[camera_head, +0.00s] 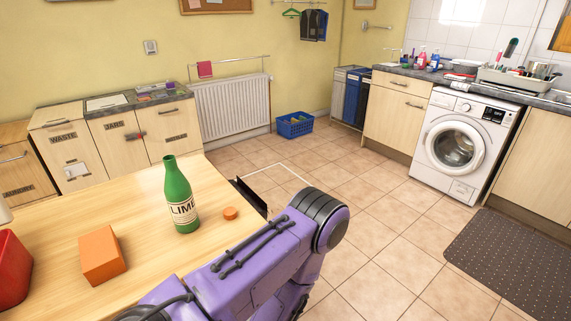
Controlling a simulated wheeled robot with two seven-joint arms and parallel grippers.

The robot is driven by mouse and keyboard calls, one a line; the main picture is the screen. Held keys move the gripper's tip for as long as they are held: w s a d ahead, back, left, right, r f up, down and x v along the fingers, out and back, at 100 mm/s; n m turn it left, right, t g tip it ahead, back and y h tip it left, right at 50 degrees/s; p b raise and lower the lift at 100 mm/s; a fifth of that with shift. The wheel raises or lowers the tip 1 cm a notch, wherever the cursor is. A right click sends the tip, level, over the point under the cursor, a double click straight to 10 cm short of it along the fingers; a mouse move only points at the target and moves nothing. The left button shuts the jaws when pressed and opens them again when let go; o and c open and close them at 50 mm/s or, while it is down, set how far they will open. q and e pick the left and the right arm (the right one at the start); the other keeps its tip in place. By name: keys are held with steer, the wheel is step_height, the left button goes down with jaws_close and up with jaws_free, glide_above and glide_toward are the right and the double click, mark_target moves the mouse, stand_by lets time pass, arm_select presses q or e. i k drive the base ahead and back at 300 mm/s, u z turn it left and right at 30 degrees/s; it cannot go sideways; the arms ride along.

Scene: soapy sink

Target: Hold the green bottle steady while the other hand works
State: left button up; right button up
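The green bottle (181,200) stands upright on the wooden table, with a pale label that reads LIME. Its neck is bare, and nothing touches it. A round orange cap (230,213) lies on the table just right of it. One of my purple arms crosses the bottom middle of the view, to the right of and nearer than the bottle. I cannot tell which arm it is.
An orange block (102,256) and a red container (12,270) sit on the left of the table (150,280). A dark flat piece (250,197) shows past the table's right edge. Cabinets, a blue crate (295,125) and a washing machine (463,145) stand beyond open tiled floor.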

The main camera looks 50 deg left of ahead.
mark_target(177, 190)
steer(key=i, duration=1.7)
steer(key=u, duration=3.95)
